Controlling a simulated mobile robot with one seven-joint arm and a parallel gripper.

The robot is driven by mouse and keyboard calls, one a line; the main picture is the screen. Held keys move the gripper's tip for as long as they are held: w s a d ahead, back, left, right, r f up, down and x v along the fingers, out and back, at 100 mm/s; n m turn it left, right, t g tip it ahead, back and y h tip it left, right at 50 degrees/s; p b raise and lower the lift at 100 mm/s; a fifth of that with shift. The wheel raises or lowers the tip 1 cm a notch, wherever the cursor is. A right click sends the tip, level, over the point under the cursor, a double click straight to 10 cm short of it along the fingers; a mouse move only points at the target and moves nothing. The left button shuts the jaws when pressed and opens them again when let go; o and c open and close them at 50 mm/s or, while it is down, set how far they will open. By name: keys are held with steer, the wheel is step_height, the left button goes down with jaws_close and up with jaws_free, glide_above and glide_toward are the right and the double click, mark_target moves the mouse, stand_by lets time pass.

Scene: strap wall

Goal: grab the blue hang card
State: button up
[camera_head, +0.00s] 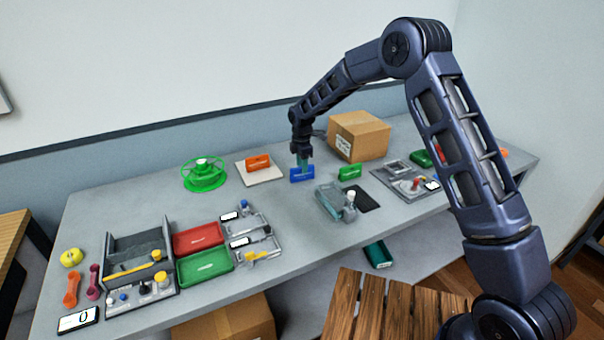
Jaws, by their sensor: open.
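The blue hang card (302,175) stands on the grey table (285,218) near the middle of its back half. It is a small blue block with faint white lettering. My gripper (302,164) hangs from the arm directly over it, pointing down. The jaws are open, and their tips are at or just above the card's top edge. I cannot tell from this view whether the fingers straddle the card or touch it.
An orange card (258,162) on a white pad is to the left, a green card (350,172) close on the right. A cardboard box (359,136) stands behind right. A grey tray (327,203) is in front, a green reel (203,176) further left.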

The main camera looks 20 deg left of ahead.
step_height(320, 180, down, 4)
steer(key=shift+f, duration=0.1)
jaws_close()
